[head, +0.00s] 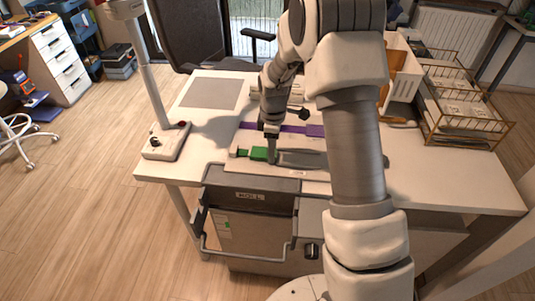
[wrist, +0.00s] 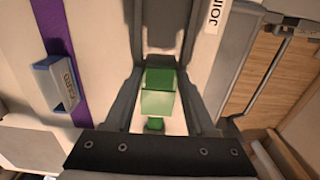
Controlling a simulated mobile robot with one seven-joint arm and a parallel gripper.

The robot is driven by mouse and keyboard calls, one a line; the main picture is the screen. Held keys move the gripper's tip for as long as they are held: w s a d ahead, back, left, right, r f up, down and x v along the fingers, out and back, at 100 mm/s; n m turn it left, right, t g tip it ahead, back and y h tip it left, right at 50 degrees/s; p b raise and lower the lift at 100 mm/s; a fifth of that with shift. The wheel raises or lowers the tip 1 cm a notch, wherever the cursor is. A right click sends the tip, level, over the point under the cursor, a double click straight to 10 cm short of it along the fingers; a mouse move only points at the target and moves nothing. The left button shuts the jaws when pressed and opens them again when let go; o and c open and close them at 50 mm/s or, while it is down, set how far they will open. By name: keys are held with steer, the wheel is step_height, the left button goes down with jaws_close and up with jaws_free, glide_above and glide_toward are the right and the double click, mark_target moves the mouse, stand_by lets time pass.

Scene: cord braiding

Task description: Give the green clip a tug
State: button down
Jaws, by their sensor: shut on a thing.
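The green clip (head: 259,153) lies near the front edge of the white desk, on a pale board. In the wrist view the green clip (wrist: 158,102) sits between my two fingers, with a smaller green piece below it. My gripper (head: 272,158) points down at the clip's right end and is shut on it. My gripper also shows in the wrist view (wrist: 160,76). My fingers hide part of the clip, and whether a cord runs into it cannot be told.
A purple strip (head: 290,129) crosses the board behind the clip. A lamp base (head: 165,142) stands on the left of the desk. A wire tray (head: 462,110) with papers stands at the right. A dark bin-like unit (head: 250,190) sits under the front edge.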

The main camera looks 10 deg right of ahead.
steer(key=shift+d, duration=0.1)
jaws_free()
stand_by(0.5)
steer(key=shift+r, duration=0.1)
steer(key=shift+r+p, duration=2.1)
steer(key=shift+r, duration=0.85)
steer(key=s+r+m+t+p, duration=0.1)
steer(key=s+r+m, duration=0.3)
steer(key=r, duration=0.6)
steer(key=s+r+m+t+p, duration=0.1)
steer(key=s+r+m+t, duration=0.1)
steer(key=s+r, duration=0.6)
steer(key=s+r+m+t+p, duration=0.1)
steer(key=s+r+m+t, duration=0.1)
steer(key=s+r+m, duration=0.6)
steer(key=s+r, duration=0.2)
steer(key=s, duration=0.5)
steer(key=shift+s+d+t+p, duration=0.15)
steer(key=shift+d+t+p, duration=0.15)
steer(key=shift+d+p, duration=0.05)
